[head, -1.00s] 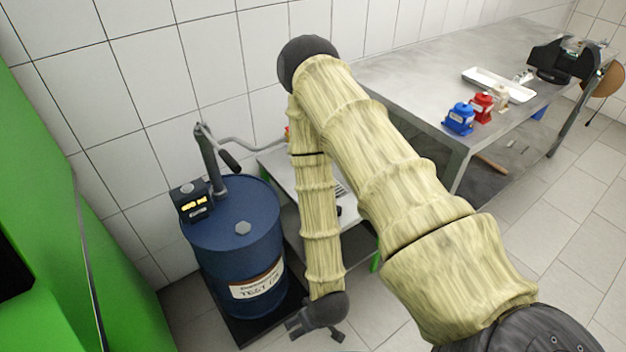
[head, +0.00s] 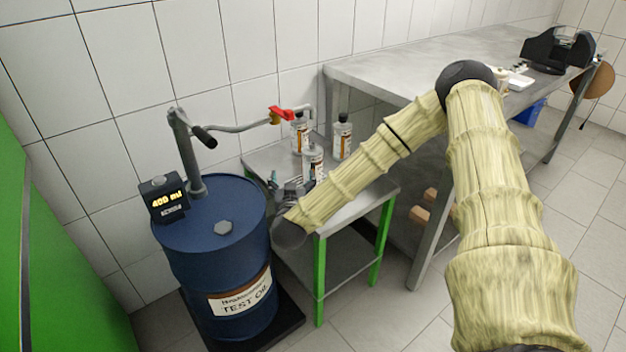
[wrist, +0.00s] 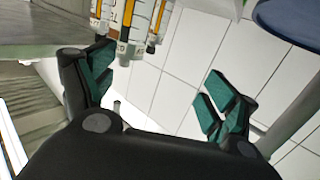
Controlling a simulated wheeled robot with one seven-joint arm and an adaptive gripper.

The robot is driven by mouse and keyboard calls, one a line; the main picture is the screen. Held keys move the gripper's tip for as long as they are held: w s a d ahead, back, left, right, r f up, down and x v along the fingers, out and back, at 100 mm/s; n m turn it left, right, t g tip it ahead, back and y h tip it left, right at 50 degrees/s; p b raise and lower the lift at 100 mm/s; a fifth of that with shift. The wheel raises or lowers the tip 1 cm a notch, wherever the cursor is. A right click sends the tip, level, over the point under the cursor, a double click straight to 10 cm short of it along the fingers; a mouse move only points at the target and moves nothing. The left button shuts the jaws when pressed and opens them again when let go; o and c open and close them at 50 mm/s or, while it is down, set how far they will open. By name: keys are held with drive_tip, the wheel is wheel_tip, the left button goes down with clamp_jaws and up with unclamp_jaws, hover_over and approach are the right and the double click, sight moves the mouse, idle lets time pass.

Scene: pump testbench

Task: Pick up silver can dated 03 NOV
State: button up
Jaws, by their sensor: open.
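Three silver cans with dark caps and orange-and-white labels stand on a small grey table with green legs (head: 318,278): one at the back left (head: 299,134), one at the back right (head: 342,140) and one in front (head: 313,160). No date can be read on any of them, so I cannot tell which is 03 NOV. My gripper (head: 290,184) is at the table's left front side, just left of the front can. In the wrist view my gripper (wrist: 160,88) is open, with nothing between its teal pads. The cans (wrist: 132,32) show there at the top, beyond the left finger.
A blue test oil drum (head: 222,265) with a hand pump and a display reading 400 ml (head: 164,198) stands close left of my gripper. A pipe with a red valve handle (head: 281,114) passes above the table. A long metal workbench (head: 400,68) stands behind.

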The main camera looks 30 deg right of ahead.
sight(312, 152)
drive_tip(key=w+d+h, duration=0.1)
drive_tip(key=d, duration=0.2)
drive_tip(key=w+d+r+m+h+b, duration=0.1)
drive_tip(key=w+d, duration=0.1)
drive_tip(key=d, duration=0.1)
drive_tip(key=w+d+r, duration=0.1)
drive_tip(key=d, duration=0.1)
drive_tip(key=shift+w+d+r+m+g+h, duration=0.15)
drive_tip(key=shift+w+d+m+g+h, duration=0.15)
drive_tip(key=shift+d+m+g+h, duration=0.1)
drive_tip(key=x, duration=0.3)
drive_tip(key=shift+w+d+b, duration=0.15)
drive_tip(key=shift+d+b, duration=0.15)
drive_tip(key=shift+d, duration=0.1)
drive_tip(key=shift+w+d, duration=0.4)
drive_tip(key=shift+w, duration=0.1)
clamp_jaws()
